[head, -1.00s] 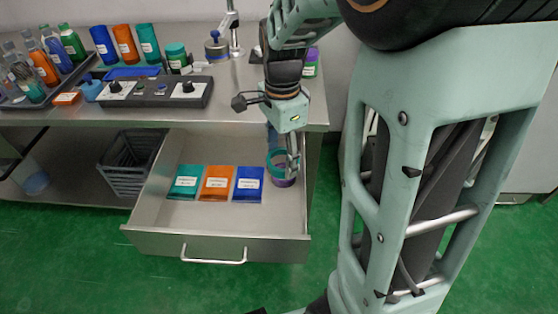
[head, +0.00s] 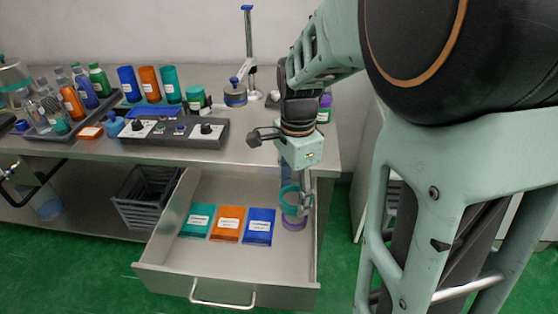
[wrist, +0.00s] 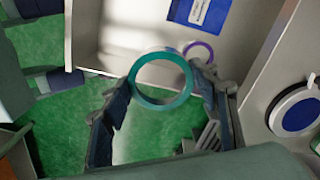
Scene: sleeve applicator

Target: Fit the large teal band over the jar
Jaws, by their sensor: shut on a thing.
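My gripper (head: 304,203) is shut on a large teal band (head: 284,201), an open ring. It holds the band above the right side of the open drawer. The wrist view shows the teal band (wrist: 161,102) between the two fingers of my gripper (wrist: 165,76), its opening empty. Several containers stand on the bench; I cannot tell for sure which is the jar. One has a teal top and a white label (head: 196,98). A squat grey one with a blue knob (head: 235,96) stands beside the post stand.
A purple ring (head: 294,223) lies in the drawer (head: 225,266) below the band. Teal, orange and blue labelled packets (head: 258,227) lie left of it. A control box (head: 173,133) sits at the bench front. Tall cylinders (head: 148,83) and a bottle tray stand behind and left.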

